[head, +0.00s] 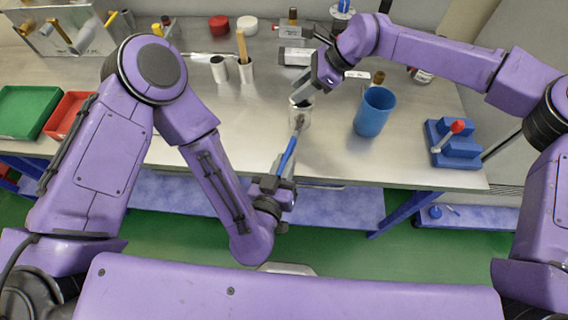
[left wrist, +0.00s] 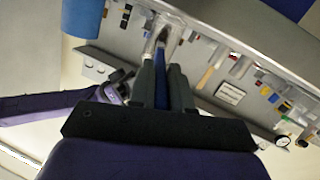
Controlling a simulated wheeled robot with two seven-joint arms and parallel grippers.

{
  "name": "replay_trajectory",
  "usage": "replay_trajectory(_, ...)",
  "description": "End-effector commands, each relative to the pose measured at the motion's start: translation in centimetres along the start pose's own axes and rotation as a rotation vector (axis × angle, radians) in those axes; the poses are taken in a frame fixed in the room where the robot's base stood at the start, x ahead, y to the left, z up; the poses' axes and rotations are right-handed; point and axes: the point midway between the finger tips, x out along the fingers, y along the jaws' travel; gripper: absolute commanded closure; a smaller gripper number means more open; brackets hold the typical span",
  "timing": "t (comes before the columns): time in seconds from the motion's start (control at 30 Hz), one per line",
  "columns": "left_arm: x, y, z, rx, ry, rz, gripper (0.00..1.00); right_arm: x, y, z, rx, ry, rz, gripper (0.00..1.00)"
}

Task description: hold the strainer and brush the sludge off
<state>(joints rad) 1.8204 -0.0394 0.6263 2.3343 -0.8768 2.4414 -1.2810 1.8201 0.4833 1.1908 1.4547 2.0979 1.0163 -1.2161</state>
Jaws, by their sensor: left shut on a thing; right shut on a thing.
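The strainer (head: 299,113) is a small, pale metallic cylinder near the front edge of the steel bench, in the middle of the head view. My right gripper (head: 304,88) comes down from above right and is shut on its upper part. My left gripper (head: 283,180) is lower, in front of the bench edge, shut on a brush with a blue handle (head: 287,156). The brush points up and its dark head (head: 299,123) overlaps the strainer; I cannot tell whether they touch. In the left wrist view the blue handle (left wrist: 161,88) shows between the fingers. Sludge is too small to make out.
A blue cup (head: 374,113) stands right of the strainer. A blue fixture with a red-knobbed lever (head: 453,140) is farther right. Green (head: 27,112) and red (head: 68,114) trays lie at the left. Small metal cups (head: 245,72) stand behind. Bench between left arm and strainer is clear.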

Motion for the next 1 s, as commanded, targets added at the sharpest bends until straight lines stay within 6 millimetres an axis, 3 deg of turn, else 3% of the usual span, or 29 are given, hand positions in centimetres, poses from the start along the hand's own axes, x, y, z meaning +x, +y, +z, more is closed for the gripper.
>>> replay_trajectory(1.0, 0.57, -0.15, -0.09, 0.001, 0.001, -0.001, 1.0, 0.37, 0.15, -0.48, 0.004, 0.007, 0.007, 0.96)
